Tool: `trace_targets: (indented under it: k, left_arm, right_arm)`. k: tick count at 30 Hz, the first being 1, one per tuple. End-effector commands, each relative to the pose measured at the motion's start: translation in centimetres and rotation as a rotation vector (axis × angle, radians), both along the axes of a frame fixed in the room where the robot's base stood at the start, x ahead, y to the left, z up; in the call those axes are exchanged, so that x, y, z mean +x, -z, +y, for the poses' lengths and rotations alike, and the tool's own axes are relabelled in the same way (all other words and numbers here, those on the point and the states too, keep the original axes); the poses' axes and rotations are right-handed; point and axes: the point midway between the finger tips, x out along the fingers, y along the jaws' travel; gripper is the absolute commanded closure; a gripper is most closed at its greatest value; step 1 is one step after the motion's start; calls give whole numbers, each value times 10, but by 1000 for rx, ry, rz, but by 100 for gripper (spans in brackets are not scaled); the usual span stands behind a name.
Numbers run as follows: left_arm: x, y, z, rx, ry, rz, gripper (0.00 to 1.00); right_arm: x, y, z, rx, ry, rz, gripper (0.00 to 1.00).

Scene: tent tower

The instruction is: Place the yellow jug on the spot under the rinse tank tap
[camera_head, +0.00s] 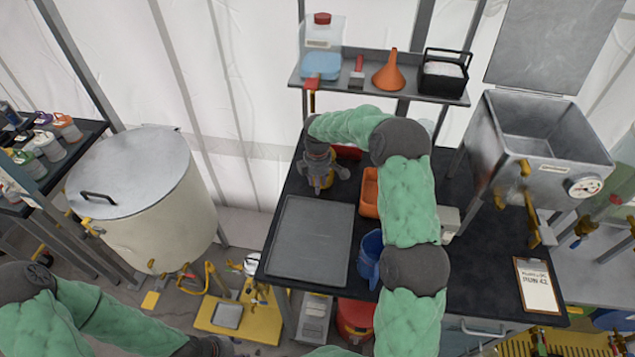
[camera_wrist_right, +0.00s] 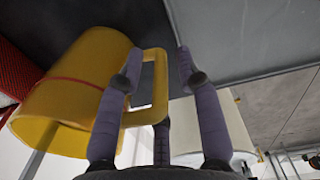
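The yellow jug (camera_head: 319,183) stands at the far left of the dark table, mostly hidden by my right gripper (camera_head: 318,165). In the right wrist view the jug (camera_wrist_right: 75,80) fills the left side, with its handle reaching between the fingers. My right gripper (camera_wrist_right: 155,85) is open around the handle, with a gap beside it. A pale round tank (camera_head: 150,215) stands left of the table; a metal box tank (camera_head: 535,145) with a brass tap and gauge stands right. I cannot tell which is the rinse tank. My left arm is low at the left; its gripper end (camera_head: 208,346) is partly cut off.
A grey tray (camera_head: 312,240), an orange bin (camera_head: 369,192) and a blue jug (camera_head: 371,258) are on the table near my right arm. A shelf (camera_head: 400,88) with containers and a funnel hangs behind. A clipboard (camera_head: 537,285) lies at right. A yellow stand (camera_head: 250,320) is on the floor.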

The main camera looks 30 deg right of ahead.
Motion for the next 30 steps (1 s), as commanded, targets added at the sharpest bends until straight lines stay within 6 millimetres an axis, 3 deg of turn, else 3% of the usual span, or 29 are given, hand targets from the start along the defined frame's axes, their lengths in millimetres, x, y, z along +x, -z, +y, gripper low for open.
trace_targets:
  k: [8, 21, 30]
  left_arm:
    - [0, -4, 0, 0, 0, 0, 60]
    - [0, -16, 0, 0, 0, 0, 60]
    - [0, -18, 0, 0, 0, 0, 60]
  right_arm:
    - [0, -20, 0, -1, 0, -2, 65]
    - [-1, -102, 1, 0, -1, -2, 65]
    - [-2, -123, 1, 0, 0, 0, 65]
